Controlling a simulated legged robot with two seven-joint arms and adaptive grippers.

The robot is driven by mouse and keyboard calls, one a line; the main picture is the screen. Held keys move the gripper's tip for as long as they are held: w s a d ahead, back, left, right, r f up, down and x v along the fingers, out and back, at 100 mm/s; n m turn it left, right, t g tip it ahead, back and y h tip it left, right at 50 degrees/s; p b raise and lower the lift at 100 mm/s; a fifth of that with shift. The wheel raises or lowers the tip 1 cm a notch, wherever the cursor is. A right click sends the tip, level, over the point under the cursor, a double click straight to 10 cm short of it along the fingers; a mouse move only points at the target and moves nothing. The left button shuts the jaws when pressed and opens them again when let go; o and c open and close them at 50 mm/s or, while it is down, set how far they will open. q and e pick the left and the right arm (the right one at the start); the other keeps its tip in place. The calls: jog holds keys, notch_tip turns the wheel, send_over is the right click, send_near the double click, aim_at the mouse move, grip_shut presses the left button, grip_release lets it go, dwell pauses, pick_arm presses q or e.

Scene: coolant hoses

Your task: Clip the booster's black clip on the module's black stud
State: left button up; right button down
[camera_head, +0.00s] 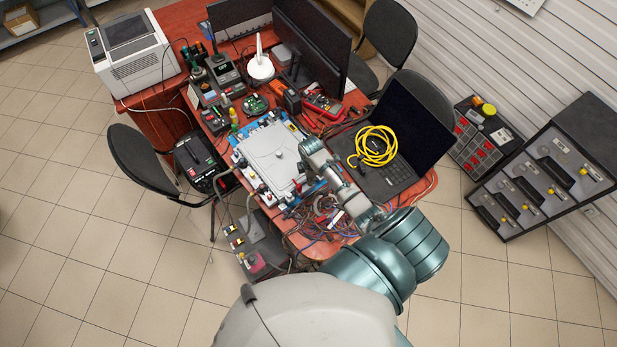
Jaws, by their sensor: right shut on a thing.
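A flat light-grey unit, which looks like the module (265,157), lies on a blue-edged base on the red table, with small fittings around its rim. A black stud cannot be told apart on it at this size. My right gripper (308,153) is over the right edge of this unit, at the end of my arm coming up from below. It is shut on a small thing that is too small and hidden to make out. A black box with a handle (200,163), possibly the booster, stands left of the table by the chair. A black clip cannot be made out. My left gripper is not in view.
A laptop (385,183) with a coiled yellow cable (373,146) lies to the right. Tangled wires (322,212) lie at the near edge. Monitors (315,45), a white antenna-like device (260,66) and tools crowd the back. A black chair (145,160) stands at the left.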

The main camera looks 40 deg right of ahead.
jog(key=shift+d+f, duration=0.15)
jog(key=shift+d, duration=0.4)
jog(key=shift+a, duration=0.5)
jog(key=shift+a+r, duration=0.25)
jog(key=shift+d+f, duration=0.3)
jog(key=shift+d, duration=0.5)
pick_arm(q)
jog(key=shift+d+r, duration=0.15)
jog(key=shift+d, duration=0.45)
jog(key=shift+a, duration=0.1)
pick_arm(e)
jog(key=shift+a+r, duration=0.1)
jog(key=shift+a, duration=0.15)
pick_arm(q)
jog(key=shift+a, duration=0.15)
pick_arm(e)
jog(key=shift+a+r, duration=0.1)
jog(key=shift+a, duration=0.2)
jog(key=shift+d, duration=0.2)
